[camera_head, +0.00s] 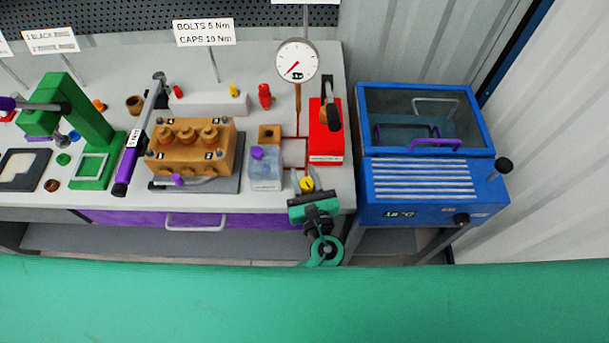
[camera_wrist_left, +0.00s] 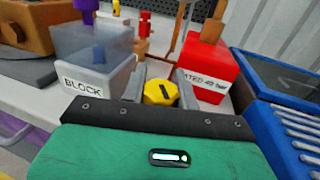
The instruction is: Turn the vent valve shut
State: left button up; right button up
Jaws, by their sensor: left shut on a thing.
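The vent valve is a yellow knob (camera_head: 307,184) with a dark slot line on its face, at the front right of the grey bench. It also shows in the left wrist view (camera_wrist_left: 160,93), between the two grey fingers. My left gripper (camera_head: 305,179), with a green body, reaches it from the bench's front edge and is shut on the knob, one finger on each side. In the left wrist view the dark edge of the gripper body (camera_wrist_left: 150,117) hides what lies just below the knob. My right gripper is not in view.
A clear box labelled BLOCK (camera_head: 265,171) stands close left of the knob, and a red box (camera_head: 325,140) with a lever close behind right. A pressure gauge (camera_head: 297,60) rises behind. The brown pump block (camera_head: 190,150) is further left. A blue cabinet (camera_head: 430,185) stands right.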

pick_arm(q)
jog(key=shift+r+m+h+p, duration=0.2)
jog(key=shift+m+h+p, duration=0.55)
jog(key=shift+h, duration=0.15)
jog(key=shift+d+m+t+h+p, duration=0.15)
jog(key=shift+m+t+h+p, duration=0.3)
jog(key=shift+h, duration=0.65)
jog(key=shift+d+f+m+h, duration=0.1)
jog(key=shift+m+h, duration=0.7)
jog(key=shift+h, duration=0.3)
jog(key=shift+d+f+m+g+h+p, duration=0.15)
jog(key=shift+m+g+h+p, duration=0.25)
jog(key=shift+m+h, duration=0.65)
jog(key=shift+d+h, duration=0.1)
jog(key=shift+h, duration=0.45)
jog(key=o, duration=1)
jog(key=shift+s, duration=0.1)
